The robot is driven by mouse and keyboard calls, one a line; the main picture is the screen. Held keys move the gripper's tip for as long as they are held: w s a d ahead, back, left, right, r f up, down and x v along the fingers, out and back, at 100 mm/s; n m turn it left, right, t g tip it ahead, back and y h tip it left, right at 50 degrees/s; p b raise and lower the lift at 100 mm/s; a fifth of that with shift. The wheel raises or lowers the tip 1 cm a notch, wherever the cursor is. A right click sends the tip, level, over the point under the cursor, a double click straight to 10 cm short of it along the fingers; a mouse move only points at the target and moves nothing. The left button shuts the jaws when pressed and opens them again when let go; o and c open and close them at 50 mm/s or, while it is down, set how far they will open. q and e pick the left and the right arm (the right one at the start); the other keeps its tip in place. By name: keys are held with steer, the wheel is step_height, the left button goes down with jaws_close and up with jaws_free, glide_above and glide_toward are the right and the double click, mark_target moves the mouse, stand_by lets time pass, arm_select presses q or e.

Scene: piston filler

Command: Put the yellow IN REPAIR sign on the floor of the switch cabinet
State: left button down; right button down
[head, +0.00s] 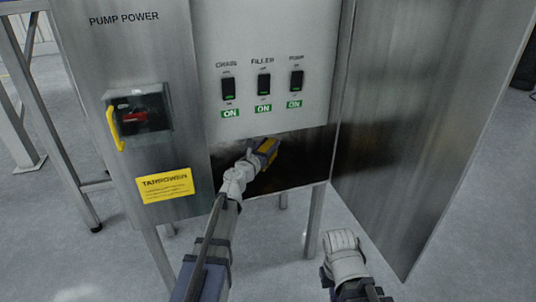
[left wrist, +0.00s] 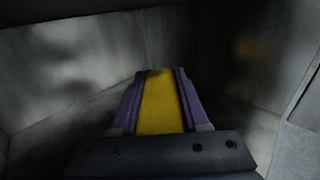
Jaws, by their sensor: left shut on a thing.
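The yellow sign (left wrist: 160,105) is between the two fingers of my left gripper (left wrist: 158,88), which is shut on it. In the head view the left gripper (head: 265,150) reaches into the dark opening at the bottom of the switch cabinet, below the switch panel, with some yellow of the sign (head: 270,146) showing. The sign's lettering cannot be read. The cabinet floor (head: 290,178) is dark and shows around the gripper; I cannot tell whether the sign touches it. My right arm (head: 345,258) shows at the lower right, its fingertips hidden.
The switch panel (head: 262,60) with three switches and green ON labels hangs above the opening. The cabinet door (head: 420,110) stands open at the right. At the left are a red-handled switch with a yellow guard (head: 114,128) and a yellow label (head: 165,186).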

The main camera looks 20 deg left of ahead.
arm_select(q)
step_height(320, 180, down, 4)
steer(key=b, duration=0.3)
steer(key=shift+r, duration=0.2)
steer(key=shift+w+a+f, duration=0.1)
steer(key=shift+w+a, duration=0.05)
steer(key=shift+w, duration=0.2)
steer(key=shift+a, duration=0.15)
steer(key=shift+c, duration=2)
jaws_free()
